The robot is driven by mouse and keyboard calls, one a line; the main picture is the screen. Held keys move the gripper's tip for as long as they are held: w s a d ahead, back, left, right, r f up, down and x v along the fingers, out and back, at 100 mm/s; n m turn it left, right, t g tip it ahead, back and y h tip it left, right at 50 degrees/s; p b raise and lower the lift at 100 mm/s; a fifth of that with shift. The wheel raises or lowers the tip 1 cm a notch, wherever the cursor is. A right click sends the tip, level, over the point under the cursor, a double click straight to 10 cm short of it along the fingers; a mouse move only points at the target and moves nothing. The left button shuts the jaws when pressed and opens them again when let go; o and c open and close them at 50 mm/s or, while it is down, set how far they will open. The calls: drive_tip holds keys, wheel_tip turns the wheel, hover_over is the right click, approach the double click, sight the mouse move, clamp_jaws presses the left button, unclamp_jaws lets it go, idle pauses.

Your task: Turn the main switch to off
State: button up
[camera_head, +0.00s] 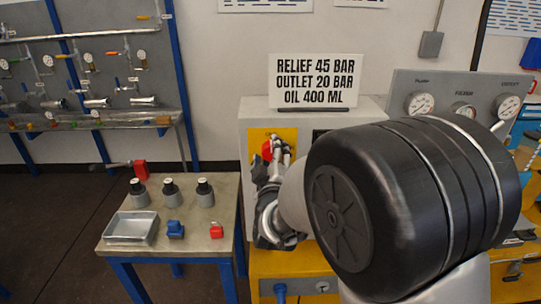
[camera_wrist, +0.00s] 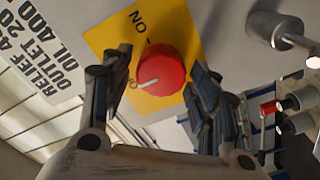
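The main switch is a red round knob (camera_wrist: 162,68) on a yellow plate (camera_wrist: 112,36). In the wrist view, a white line on the knob points lower left, towards a label partly hidden by a finger. The "ON" label is at the plate's upper part. My gripper (camera_wrist: 160,75) is open, one finger on each side of the knob, with yellow showing between the left finger and the knob. Contact cannot be told. In the head view the knob (camera_head: 267,150) shows beside my gripper (camera_head: 274,162), on the grey cabinet's front; my arm hides much of it.
A sign (camera_head: 315,80) stands on the cabinet. A gauge panel (camera_head: 455,90) is at right. A side table (camera_head: 190,235) bears a metal tray (camera_head: 131,229), several black-capped parts, and blue and red pieces. A silver knob (camera_wrist: 272,28) is right of the plate.

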drive_tip(key=shift+o, duration=0.5)
drive_tip(key=shift+s, duration=0.15)
drive_tip(key=s, duration=1.1)
drive_tip(key=shift+s, duration=0.4)
drive_tip(key=s+d+f+m+g, duration=0.1)
drive_tip(key=s+d+m+g, duration=0.2)
drive_tip(key=s, duration=0.6)
drive_tip(key=s+d+f+m+g, duration=0.1)
drive_tip(key=s+d+m+g, duration=0.2)
drive_tip(key=s, duration=0.6)
drive_tip(key=s+d+f+m+g, duration=0.2)
drive_tip(key=s+d+m+g, duration=0.2)
drive_tip(key=s, duration=0.5)
drive_tip(key=d+g, duration=0.2)
drive_tip(key=g, duration=0.1)
drive_tip(key=shift+d, duration=0.15)
drive_tip(key=shift+f, duration=0.1)
drive_tip(key=shift+c, duration=0.5)
